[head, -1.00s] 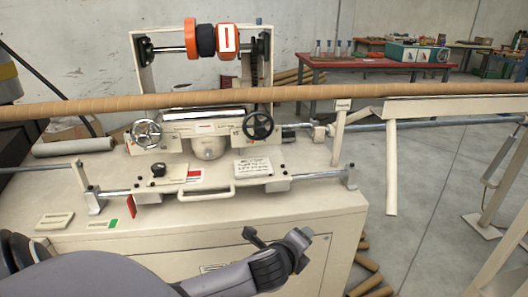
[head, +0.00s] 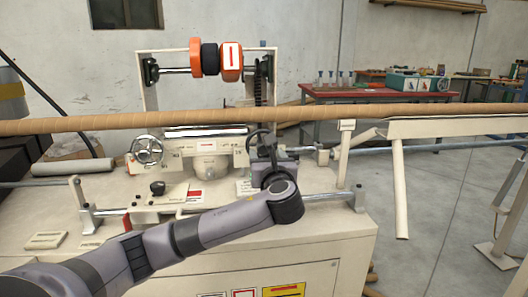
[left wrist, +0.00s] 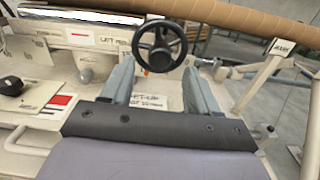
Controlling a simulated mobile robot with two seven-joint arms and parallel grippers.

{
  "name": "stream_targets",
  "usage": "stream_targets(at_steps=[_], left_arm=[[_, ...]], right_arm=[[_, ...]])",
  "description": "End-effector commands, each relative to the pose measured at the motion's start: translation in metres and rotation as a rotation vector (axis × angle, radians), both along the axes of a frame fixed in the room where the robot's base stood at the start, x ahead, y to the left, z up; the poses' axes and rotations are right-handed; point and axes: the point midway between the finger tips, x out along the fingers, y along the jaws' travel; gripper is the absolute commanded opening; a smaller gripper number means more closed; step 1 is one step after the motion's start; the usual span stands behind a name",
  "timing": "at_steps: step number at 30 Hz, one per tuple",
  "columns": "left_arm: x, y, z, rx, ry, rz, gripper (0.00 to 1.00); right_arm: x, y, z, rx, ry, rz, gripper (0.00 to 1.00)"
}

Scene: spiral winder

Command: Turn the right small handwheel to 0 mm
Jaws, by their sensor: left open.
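The right small handwheel is black with spokes and a hub; it shows clearly in the left wrist view (left wrist: 161,46), on the front of the cream machine carriage. In the head view my left gripper (head: 265,152) partly covers it. In the left wrist view the two grey fingers of my left gripper (left wrist: 159,72) stand apart, one toward each side below the wheel. They hold nothing, and I cannot tell whether they touch the rim. No millimetre reading is legible. My right gripper is not in view.
A chrome handwheel (head: 147,150) sits on the carriage's left side. A long brown cardboard tube (head: 400,113) runs across behind the carriage. A chrome rail (head: 325,197) and a black knob (head: 157,187) lie in front. The floor at right is partly clear.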

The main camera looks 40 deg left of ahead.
Motion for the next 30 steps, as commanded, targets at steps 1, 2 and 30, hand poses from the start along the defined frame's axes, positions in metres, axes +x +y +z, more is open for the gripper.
stream_targets(at_steps=[1,2,30], left_arm=[[0.005,0.007,0.0,-0.001,-0.001,0.003,0.6],[0.007,0.011,0.0,-0.001,0.0,0.004,0.6],[0.034,0.043,0.0,-0.003,-0.002,-0.002,0.04]], right_arm=[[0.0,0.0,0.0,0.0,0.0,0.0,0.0],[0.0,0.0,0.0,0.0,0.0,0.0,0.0],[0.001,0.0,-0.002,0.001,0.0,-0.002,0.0]])
